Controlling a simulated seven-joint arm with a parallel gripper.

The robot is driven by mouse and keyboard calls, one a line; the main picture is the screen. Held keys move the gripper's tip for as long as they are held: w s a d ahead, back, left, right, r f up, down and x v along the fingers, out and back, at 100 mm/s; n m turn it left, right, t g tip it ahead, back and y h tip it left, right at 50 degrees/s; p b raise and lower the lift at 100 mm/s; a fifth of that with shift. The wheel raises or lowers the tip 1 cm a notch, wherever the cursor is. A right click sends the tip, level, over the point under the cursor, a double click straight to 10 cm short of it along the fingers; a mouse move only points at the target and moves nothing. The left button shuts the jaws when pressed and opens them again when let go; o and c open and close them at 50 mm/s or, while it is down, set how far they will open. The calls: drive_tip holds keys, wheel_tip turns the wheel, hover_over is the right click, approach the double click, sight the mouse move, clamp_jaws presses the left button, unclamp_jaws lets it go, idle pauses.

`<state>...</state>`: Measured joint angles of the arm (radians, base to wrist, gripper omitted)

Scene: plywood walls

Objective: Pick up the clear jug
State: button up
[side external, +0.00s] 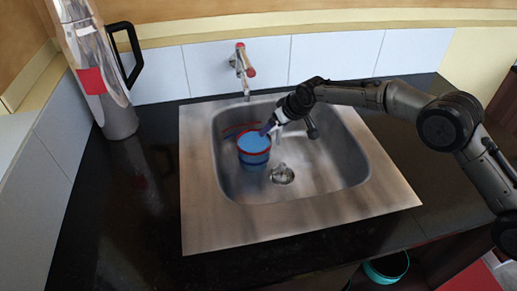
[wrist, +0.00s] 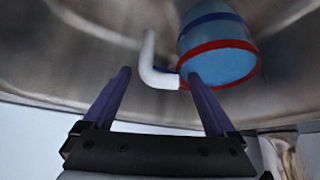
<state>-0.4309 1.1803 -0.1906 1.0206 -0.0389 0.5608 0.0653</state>
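A round jug (side external: 254,148) stands in the sink, blue in colour with a red rim and a dark blue band. It also shows in the wrist view (wrist: 222,66), at the upper right. A white bent bar (wrist: 150,62), which looks like its handle, shows between the fingertips in that view. My gripper (side external: 267,128) is at the jug's right side, close to its rim. In the wrist view the two purple fingers of my gripper (wrist: 158,76) are spread apart. I cannot tell whether they touch the white bar.
The steel sink (side external: 215,222) has raised walls around the jug and a drain (side external: 282,174) beside it. A tap (side external: 241,65) stands behind. A tall silver flask (side external: 92,65) with a black handle is at the left. The dark counter (side external: 130,215) in front is clear.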

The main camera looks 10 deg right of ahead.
clamp_jaws()
drive_tip(key=shift+w+r, duration=0.1)
drive_tip(key=shift+r, duration=0.2)
drive_tip(key=shift+r, duration=0.15)
